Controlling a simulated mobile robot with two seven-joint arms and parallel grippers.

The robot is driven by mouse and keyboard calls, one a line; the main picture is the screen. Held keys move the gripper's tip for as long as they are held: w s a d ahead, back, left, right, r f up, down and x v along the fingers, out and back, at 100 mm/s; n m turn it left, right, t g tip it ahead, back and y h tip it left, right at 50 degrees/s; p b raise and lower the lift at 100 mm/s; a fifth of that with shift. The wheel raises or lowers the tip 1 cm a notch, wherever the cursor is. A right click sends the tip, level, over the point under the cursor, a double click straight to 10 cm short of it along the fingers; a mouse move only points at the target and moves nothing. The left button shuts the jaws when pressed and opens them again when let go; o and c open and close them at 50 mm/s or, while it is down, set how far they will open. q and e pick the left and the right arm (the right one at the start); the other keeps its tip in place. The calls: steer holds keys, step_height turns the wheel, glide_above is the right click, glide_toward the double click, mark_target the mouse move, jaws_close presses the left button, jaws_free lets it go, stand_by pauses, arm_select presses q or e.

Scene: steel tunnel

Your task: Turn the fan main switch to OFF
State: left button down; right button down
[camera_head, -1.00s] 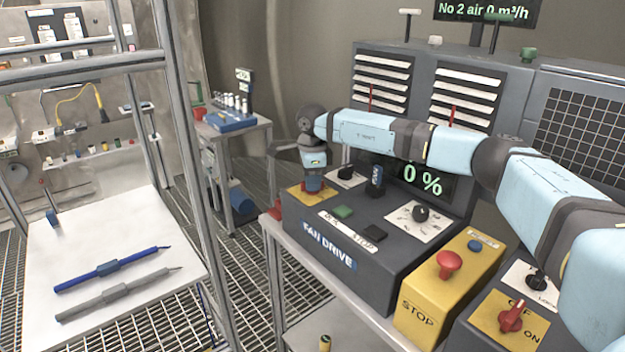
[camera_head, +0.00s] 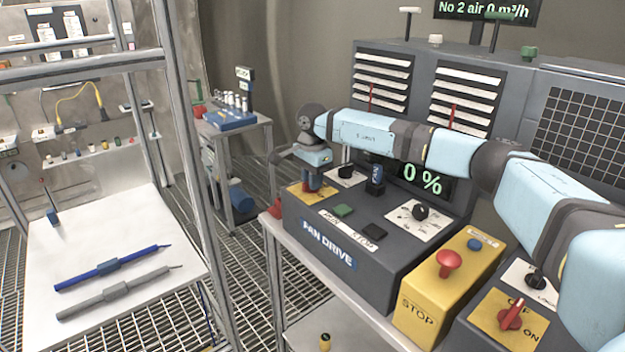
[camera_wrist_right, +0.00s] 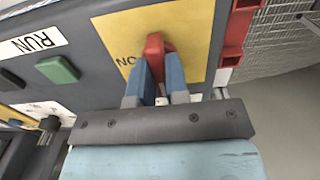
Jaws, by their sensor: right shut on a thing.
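The fan drive box (camera_head: 385,255) is dark grey with a white-on-blue FAN DRIVE label. A yellow plate (camera_head: 322,196) at its back left corner carries a red switch handle, mostly hidden by my gripper in the head view. My right gripper (camera_head: 312,186) is at this plate. In the right wrist view, its blue fingers (camera_wrist_right: 158,82) are shut on the red switch handle (camera_wrist_right: 155,46), one on each side. An ON mark (camera_wrist_right: 124,62) shows upside down beside the handle; the OFF mark is not visible. My left gripper is not in view.
A green button (camera_head: 343,211), black button (camera_head: 374,232) and black knob (camera_head: 420,212) are on the same box. A yellow STOP box (camera_head: 425,305) with a red button stands to its right. Another red OFF/ON switch (camera_head: 512,316) is at the lower right. A display (camera_head: 425,181) reads 0 %.

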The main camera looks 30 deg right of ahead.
stand_by(0.3)
steer(key=c, duration=1.1)
jaws_free()
steer(key=shift+r, duration=0.1)
step_height(320, 180, up, 14)
steer(key=shift+f+b, duration=0.1)
steer(key=shift+b, duration=0.25)
